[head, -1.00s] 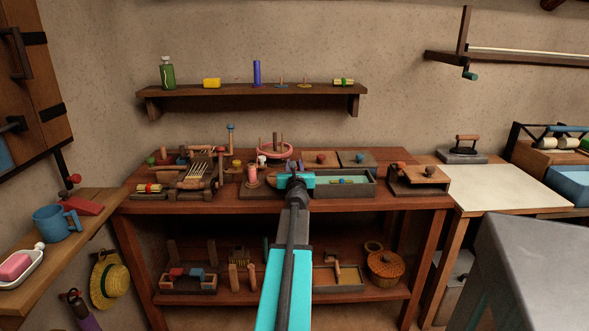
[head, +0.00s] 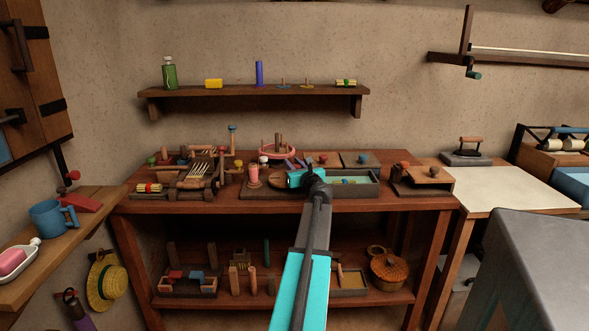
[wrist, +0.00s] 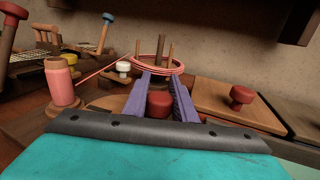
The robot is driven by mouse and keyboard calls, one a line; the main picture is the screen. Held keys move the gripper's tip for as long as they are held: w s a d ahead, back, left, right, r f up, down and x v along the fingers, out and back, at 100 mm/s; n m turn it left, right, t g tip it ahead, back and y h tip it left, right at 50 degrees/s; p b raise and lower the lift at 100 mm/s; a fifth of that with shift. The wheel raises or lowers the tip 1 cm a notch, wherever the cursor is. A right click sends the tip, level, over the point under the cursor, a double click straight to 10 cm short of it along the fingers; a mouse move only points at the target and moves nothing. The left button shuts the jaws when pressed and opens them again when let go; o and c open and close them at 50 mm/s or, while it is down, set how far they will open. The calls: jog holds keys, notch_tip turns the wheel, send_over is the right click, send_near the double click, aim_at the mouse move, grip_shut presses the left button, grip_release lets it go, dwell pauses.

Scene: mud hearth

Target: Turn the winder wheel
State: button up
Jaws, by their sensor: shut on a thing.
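My gripper (head: 297,164) is over the middle of the workbench. In the wrist view, its two purple fingers (wrist: 161,82) stand on either side of a red knob (wrist: 160,103) and are shut on it. A round wooden disc (wrist: 106,101), which looks like the winder wheel, shows partly under the left finger; the rest is hidden by my gripper. Behind the fingertips is a pink ring of thread around upright pegs (wrist: 158,66), also seen in the head view (head: 277,151). A pink spool (wrist: 61,83) stands to the left, with a pink thread near it.
A small loom-like frame (head: 197,172) is to the left on the bench. A wooden lid with a red knob (wrist: 240,98) lies just right of my fingers. A shallow tray (head: 352,191) and a wooden block (head: 423,178) are further right. A shelf (head: 250,92) hangs above.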

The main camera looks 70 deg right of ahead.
jog(key=shift+s+d+n+t+y, duration=0.1)
jog(key=shift+d+n+t+y, duration=0.1)
jog(key=shift+n+t+y, duration=0.1)
dwell(0.4)
jog(key=o, duration=1)
jog(key=shift+o, duration=0.2)
jog(key=shift+a, duration=0.1)
jog(key=shift+a, duration=0.1)
jog(key=shift+v, duration=6.75)
